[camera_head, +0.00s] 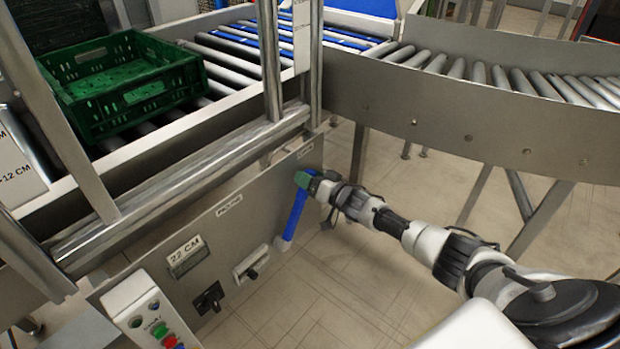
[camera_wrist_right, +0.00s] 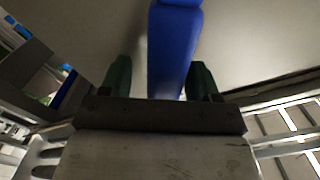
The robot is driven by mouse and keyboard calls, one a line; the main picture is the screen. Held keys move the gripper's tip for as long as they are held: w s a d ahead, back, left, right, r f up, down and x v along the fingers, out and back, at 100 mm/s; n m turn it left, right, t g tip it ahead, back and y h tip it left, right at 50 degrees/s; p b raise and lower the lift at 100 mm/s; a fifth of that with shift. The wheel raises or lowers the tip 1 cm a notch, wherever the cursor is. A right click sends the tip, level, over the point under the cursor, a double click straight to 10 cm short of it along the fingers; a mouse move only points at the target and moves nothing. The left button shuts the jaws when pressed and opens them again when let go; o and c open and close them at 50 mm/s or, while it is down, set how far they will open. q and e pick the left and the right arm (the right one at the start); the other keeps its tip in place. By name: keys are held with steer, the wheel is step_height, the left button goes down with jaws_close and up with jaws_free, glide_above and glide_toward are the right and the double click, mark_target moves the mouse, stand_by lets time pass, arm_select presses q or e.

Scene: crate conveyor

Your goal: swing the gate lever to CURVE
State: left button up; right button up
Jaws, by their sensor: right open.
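The blue gate lever (camera_head: 294,214) is on the grey side panel below the conveyor, its upper end beside my right gripper. My right gripper (camera_head: 303,179) is at the lever's upper part in the head view. In the right wrist view the lever (camera_wrist_right: 174,50) runs between the two dark green fingers of my right gripper (camera_wrist_right: 160,82). The fingers are open, with a gap visible on the left side of the lever. A small label sits above the lever, too small to read. My left gripper is not in view.
A green crate (camera_head: 125,82) stands on the roller conveyor at the left. A curved roller conveyor (camera_head: 480,105) runs to the right. The panel (camera_head: 235,235) carries a 22 CM display and switches. A button box (camera_head: 150,318) stands at lower left. Metal posts rise near the lever.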

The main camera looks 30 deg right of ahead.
steer(key=shift+s, duration=0.1)
steer(key=shift+s, duration=0.25)
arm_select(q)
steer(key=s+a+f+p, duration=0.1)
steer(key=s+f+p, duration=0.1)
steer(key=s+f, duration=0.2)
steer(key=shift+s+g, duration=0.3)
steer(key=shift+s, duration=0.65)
arm_select(e)
steer(key=v, duration=1)
steer(key=shift+d, duration=0.1)
